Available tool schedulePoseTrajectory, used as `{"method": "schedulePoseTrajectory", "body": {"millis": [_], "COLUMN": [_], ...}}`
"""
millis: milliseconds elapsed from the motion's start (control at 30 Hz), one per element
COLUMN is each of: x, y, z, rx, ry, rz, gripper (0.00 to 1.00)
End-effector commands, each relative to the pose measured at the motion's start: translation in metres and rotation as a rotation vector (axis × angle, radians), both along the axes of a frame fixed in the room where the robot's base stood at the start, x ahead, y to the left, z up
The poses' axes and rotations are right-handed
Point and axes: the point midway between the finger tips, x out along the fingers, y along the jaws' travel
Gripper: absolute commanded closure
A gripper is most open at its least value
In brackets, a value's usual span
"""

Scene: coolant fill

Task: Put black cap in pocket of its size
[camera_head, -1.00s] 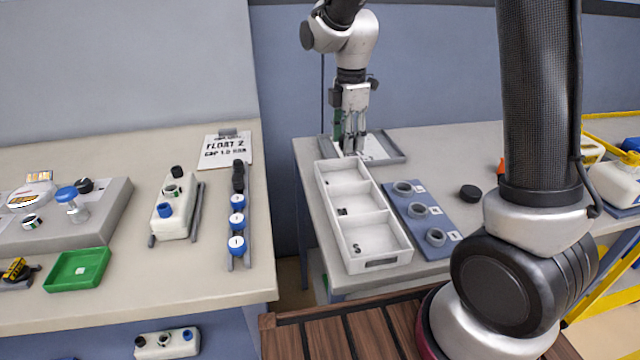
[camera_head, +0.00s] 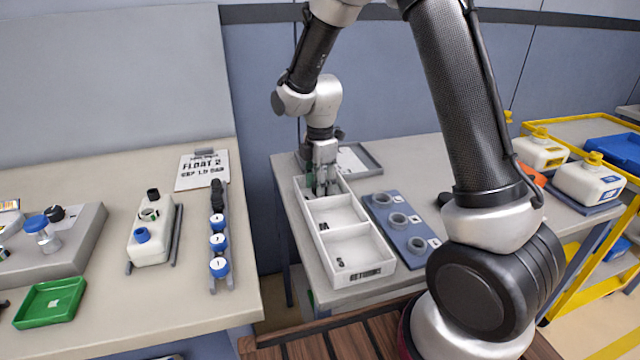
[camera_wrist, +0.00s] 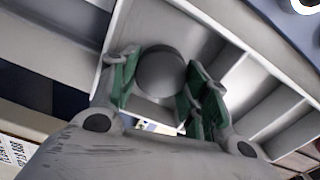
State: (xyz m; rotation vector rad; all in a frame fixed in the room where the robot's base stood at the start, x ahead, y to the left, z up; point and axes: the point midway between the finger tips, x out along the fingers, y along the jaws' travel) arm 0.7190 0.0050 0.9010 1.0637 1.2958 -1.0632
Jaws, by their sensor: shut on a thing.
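My gripper (camera_head: 324,185) points down at the far compartment of the white three-part tray (camera_head: 373,268). In the wrist view, my gripper (camera_wrist: 163,85) has its green-lined fingers shut on a round dark cap (camera_wrist: 161,72). The cap shows over the inside of a white compartment; I cannot tell whether it touches the floor. The nearer compartments are marked M and S and look empty of caps. The far compartment's mark is hidden by my gripper.
A blue plate (camera_head: 405,232) with three grey rings stands right of the tray. A dark round thing (camera_head: 444,198) lies beyond it, partly behind my arm. A grey shallow tray with a paper (camera_head: 357,160) lies behind. The left table holds bottles and blue caps.

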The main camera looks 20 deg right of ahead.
Motion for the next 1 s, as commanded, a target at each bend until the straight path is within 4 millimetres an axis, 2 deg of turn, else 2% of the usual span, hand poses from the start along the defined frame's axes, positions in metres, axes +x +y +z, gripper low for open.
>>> {"method": "schedulePoseTrajectory", "body": {"millis": [133, 167, 200, 567, 667, 1000], "x": [0.0, 0.0, 0.0, 0.0, 0.001, 0.001], "y": [0.0, 0.0, 0.0, 0.0, 0.0, 0.0], "z": [-0.003, -0.003, -0.003, 0.001, 0.012, 0.087], "rx": [0.0, 0.0, 0.0, 0.0, 0.0, 0.001], "ry": [0.001, 0.001, 0.001, -0.001, -0.002, -0.003], "rz": [0.0, 0.0, 0.0, 0.0, 0.0, 0.0], "gripper": [0.73, 0.5, 0.45, 0.45, 0.45, 0.45]}}
